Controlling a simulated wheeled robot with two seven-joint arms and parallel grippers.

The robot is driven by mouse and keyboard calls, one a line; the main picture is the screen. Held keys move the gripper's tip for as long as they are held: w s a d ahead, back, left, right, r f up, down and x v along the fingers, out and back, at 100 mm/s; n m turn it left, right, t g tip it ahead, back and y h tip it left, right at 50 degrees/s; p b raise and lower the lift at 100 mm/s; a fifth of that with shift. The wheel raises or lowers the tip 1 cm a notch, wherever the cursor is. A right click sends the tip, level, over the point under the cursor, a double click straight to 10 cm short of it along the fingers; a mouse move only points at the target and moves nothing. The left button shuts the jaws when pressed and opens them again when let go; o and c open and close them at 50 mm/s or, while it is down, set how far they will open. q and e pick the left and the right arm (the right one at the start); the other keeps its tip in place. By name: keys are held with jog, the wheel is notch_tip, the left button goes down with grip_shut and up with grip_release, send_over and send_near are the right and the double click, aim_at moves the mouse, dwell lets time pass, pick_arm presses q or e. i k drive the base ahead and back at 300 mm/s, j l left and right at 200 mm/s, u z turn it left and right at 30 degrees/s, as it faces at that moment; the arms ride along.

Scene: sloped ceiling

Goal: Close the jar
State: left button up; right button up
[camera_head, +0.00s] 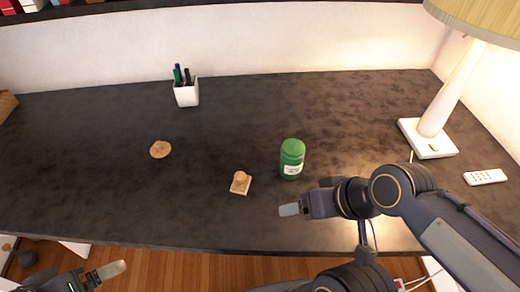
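A green jar (291,163) with a white label stands upright on the dark desk, right of the middle. Its top also looks green; I cannot tell whether it is open. A small square wooden piece with a rounded knob (240,183) lies left of and in front of the jar. A flat round tan disc (160,149) lies farther left. I cannot tell which of these, if any, is a lid. My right gripper (290,210) is in front of the jar, apart from it. My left gripper (112,270) is at the lower left, off the desk's front edge. Neither visibly holds anything; their finger gaps are unclear.
The dark desk (90,170) has wide clear room at left and centre. A white pen cup (187,95) stands at the back. A lamp (435,118) and a white remote (485,177) are at the right. A wall runs behind.

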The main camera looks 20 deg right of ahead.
aim_at(292, 151)
jog(key=i+j, duration=0.1)
jog(key=j, duration=0.3)
jog(key=i+j, duration=0.1)
jog(key=j, duration=0.25)
jog(key=i+j, duration=0.1)
jog(key=j, duration=0.3)
jog(key=j+z, duration=0.1)
jog(key=z, duration=1.5)
